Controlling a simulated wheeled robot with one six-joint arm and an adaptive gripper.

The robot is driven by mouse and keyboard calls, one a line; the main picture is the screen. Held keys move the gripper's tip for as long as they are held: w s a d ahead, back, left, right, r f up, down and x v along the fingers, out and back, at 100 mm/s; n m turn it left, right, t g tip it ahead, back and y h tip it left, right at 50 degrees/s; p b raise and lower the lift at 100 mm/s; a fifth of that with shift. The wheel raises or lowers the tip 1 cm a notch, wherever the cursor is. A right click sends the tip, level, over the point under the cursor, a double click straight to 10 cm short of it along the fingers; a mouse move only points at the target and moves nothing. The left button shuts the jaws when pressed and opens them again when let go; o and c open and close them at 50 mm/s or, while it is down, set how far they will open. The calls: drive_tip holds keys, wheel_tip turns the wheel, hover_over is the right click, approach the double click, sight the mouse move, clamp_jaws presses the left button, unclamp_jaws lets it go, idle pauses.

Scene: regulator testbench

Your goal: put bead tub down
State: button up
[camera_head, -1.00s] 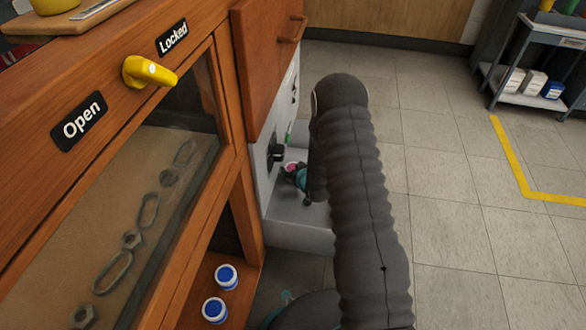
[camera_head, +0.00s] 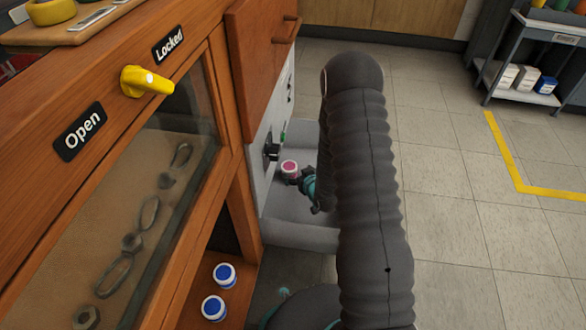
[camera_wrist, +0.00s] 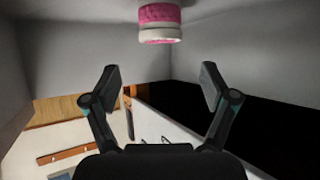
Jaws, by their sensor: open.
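The bead tub (camera_head: 289,169), white with a pink top, stands on the floor of a grey-white tray (camera_head: 300,234) beside the white panel. My gripper (camera_head: 307,180) is just to the right of the tub, and my dark arm hides part of it. In the wrist view the tub (camera_wrist: 159,23) shows at the top, beyond the fingertips. My gripper (camera_wrist: 157,78) is open there, with nothing between its fingers, and it is apart from the tub.
A white panel (camera_head: 276,125) with a black knob (camera_head: 271,151) rises left of the tub. Two blue-topped tubs (camera_head: 224,275) stand on a lower wooden shelf. A wooden cabinet with a yellow handle (camera_head: 147,82) fills the left. Tiled floor (camera_head: 450,230) is clear to the right.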

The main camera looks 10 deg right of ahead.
drive_tip(key=s+d+r+m+g+h, duration=0.15)
drive_tip(key=s+r, duration=0.35)
drive_tip(key=r, duration=0.8)
drive_tip(key=s+r+n+g+h, duration=0.15)
drive_tip(key=s+r, duration=0.25)
drive_tip(key=r, duration=0.9)
drive_tip(key=s+a+r+m+g, duration=0.1)
drive_tip(key=s+r, duration=0.5)
drive_tip(key=s, duration=0.6)
drive_tip(key=s+a+r+m+g, duration=0.1)
drive_tip(key=s+r, duration=0.5)
drive_tip(key=s, duration=0.7)
drive_tip(key=shift+s+a+g+y, duration=0.15)
drive_tip(key=shift+a+g+y, duration=0.25)
drive_tip(key=shift+g, duration=0.3)
wheel_tip(320, 180, up, 9)
drive_tip(key=p, duration=0.9)
drive_tip(key=shift+r, duration=0.15)
